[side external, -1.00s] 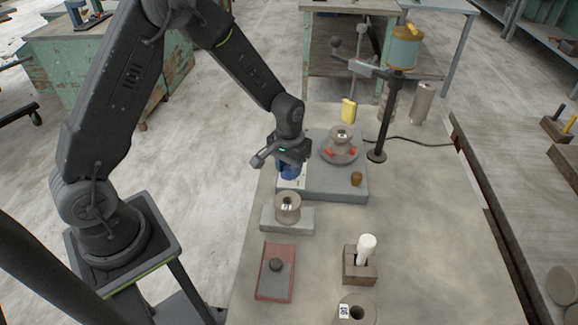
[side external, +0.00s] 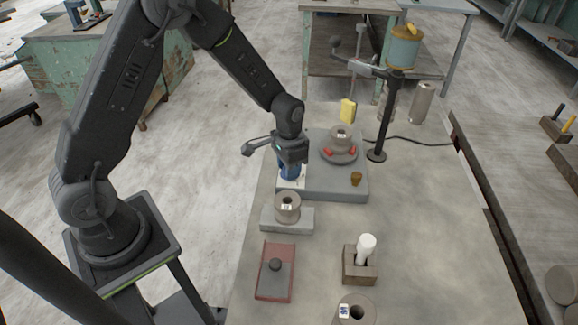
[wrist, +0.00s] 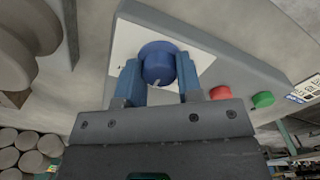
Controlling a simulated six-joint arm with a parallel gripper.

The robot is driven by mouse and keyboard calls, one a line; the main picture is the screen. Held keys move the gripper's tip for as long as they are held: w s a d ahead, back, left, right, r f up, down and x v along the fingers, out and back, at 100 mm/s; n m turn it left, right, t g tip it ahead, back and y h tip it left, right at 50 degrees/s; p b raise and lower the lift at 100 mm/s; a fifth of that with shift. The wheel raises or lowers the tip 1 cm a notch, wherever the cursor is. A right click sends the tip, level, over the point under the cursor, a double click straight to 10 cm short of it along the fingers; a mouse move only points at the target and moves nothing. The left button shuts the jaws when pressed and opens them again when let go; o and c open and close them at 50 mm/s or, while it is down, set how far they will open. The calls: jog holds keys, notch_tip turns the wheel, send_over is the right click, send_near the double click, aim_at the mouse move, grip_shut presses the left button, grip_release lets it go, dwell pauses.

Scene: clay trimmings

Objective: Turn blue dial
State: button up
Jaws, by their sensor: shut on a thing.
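The blue dial (wrist: 157,62) sits on a white plate (wrist: 200,60) at the end of a grey machine base (side external: 345,183). In the wrist view a pale pointer mark shows on the dial's near edge. My gripper (wrist: 158,78) is shut on the dial, with a blue fingertip at each side. In the side view my gripper (side external: 290,170) points down over the dial, which is partly hidden by the fingers.
A red button (wrist: 220,92) and a green button (wrist: 263,100) lie right of the dial in the wrist view. A clay piece (side external: 341,140) sits on the machine's wheel. A weight-like clay cylinder (side external: 287,207) stands on a grey block nearby.

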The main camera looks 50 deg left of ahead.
jog(key=o, duration=0.9)
jog(key=shift+r, duration=0.15)
notch_tip(320, 180, up, 14)
jog(key=shift+f, duration=0.2)
jog(key=s+d+r+t, duration=0.1)
jog(key=s+r+t, duration=0.1)
jog(key=s+r, duration=0.2)
jog(key=s+r+n+t, duration=0.1)
jog(key=s+r, duration=0.2)
jog(key=s, duration=0.7)
jog(key=s+d+r+n+t, duration=0.1)
jog(key=s+r+t, duration=0.1)
jog(key=s+r, duration=0.2)
jog(key=shift+s+d+r+t, duration=0.15)
jog(key=shift+s+d, duration=0.05)
jog(key=shift+s, duration=0.55)
jog(key=shift+s+d+r+t, duration=0.15)
jog(key=shift+s, duration=0.55)
